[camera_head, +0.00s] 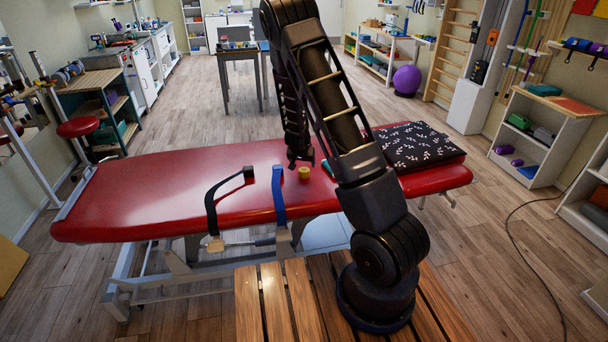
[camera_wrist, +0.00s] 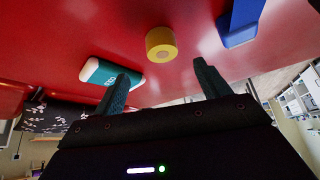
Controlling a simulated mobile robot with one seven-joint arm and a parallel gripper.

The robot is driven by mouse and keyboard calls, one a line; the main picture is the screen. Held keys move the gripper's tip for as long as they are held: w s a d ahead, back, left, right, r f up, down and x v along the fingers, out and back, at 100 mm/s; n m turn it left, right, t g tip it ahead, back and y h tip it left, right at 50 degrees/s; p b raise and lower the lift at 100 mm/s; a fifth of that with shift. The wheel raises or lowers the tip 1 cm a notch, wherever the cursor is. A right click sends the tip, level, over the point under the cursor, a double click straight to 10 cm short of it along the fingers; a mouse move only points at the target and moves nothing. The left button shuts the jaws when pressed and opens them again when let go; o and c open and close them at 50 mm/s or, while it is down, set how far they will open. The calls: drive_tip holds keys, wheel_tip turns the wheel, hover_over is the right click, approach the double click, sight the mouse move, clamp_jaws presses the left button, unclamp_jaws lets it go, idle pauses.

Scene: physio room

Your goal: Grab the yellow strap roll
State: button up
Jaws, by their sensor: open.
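The yellow strap roll (camera_head: 304,174) stands on the red treatment table (camera_head: 150,190), just right of a blue strap. In the wrist view the roll (camera_wrist: 161,44) lies ahead of my gripper (camera_wrist: 160,85), between the lines of its two fingers and apart from both. My gripper is open and empty. In the head view my gripper (camera_head: 300,160) is a dark shape close to the roll, at the roll's upper left, and its fingers are hard to make out.
A blue strap (camera_head: 279,195) and a black strap (camera_head: 212,200) hang over the table's near edge. A white and green item (camera_wrist: 107,74) lies near the roll in the wrist view. A dark patterned cushion (camera_head: 415,145) covers the table's right end. The table's left part is clear.

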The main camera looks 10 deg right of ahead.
sight(304, 170)
drive_tip(key=x, duration=0.4)
drive_tip(key=shift+f, duration=0.2)
drive_tip(key=shift+w+x, duration=0.15)
drive_tip(key=shift+x, duration=1.25)
drive_tip(key=shift+w+x, duration=0.15)
drive_tip(key=shift+x, duration=1.3)
drive_tip(key=shift+a+r, duration=0.1)
drive_tip(key=shift+r, duration=0.05)
drive_tip(key=shift+c, duration=0.2)
drive_tip(key=c, duration=1)
